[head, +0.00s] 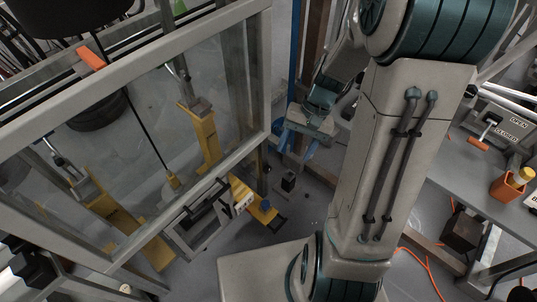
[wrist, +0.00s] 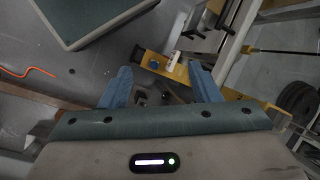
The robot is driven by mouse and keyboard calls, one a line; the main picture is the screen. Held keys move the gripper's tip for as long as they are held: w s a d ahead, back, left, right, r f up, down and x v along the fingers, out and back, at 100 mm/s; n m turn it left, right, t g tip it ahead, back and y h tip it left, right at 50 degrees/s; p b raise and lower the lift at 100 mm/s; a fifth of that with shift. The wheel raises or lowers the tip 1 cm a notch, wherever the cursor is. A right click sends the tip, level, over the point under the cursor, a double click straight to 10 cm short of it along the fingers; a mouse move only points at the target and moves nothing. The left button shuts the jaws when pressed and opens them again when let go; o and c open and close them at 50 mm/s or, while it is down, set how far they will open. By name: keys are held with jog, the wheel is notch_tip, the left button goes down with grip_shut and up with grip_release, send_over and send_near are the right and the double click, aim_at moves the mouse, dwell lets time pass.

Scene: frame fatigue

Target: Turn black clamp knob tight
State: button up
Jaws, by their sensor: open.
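My gripper (head: 294,152) has two blue fingers and hangs near the middle of the head view, right of the glazed frame. In the wrist view my gripper (wrist: 161,84) is open, with a wide gap between the fingers and nothing held. A small black block-like part (head: 289,182) shows just below the fingers in the head view; I cannot tell for sure that it is the clamp knob. Small dark parts (wrist: 141,97) show between the fingers in the wrist view, too dim to identify. A yellow bar (wrist: 152,62) lies beyond the fingertips.
The glazed frame (head: 262,75) with yellow fixtures (head: 203,135) inside fills the left. A yellow bar (head: 262,212) with a black end lies at its lower right corner. An orange cable (head: 418,258) lies on the floor.

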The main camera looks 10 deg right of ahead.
jog(key=w+d+f+m+t+y+b, duration=0.1)
jog(key=w+d+f+m+y+b, duration=0.2)
jog(key=f, duration=0.8)
jog(key=w+d+f+m+t+y, duration=0.1)
jog(key=w+f+m+t+y, duration=0.3)
jog(key=f, duration=0.6)
jog(key=m+t+b, duration=0.4)
jog(key=m+t, duration=0.7)
jog(key=m, duration=0.3)
send_near(269, 171)
jog(key=b+x, duration=0.3)
jog(key=x, duration=0.5)
jog(key=shift+w+f, duration=0.1)
jog(key=shift+f, duration=0.05)
jog(key=c, duration=1)
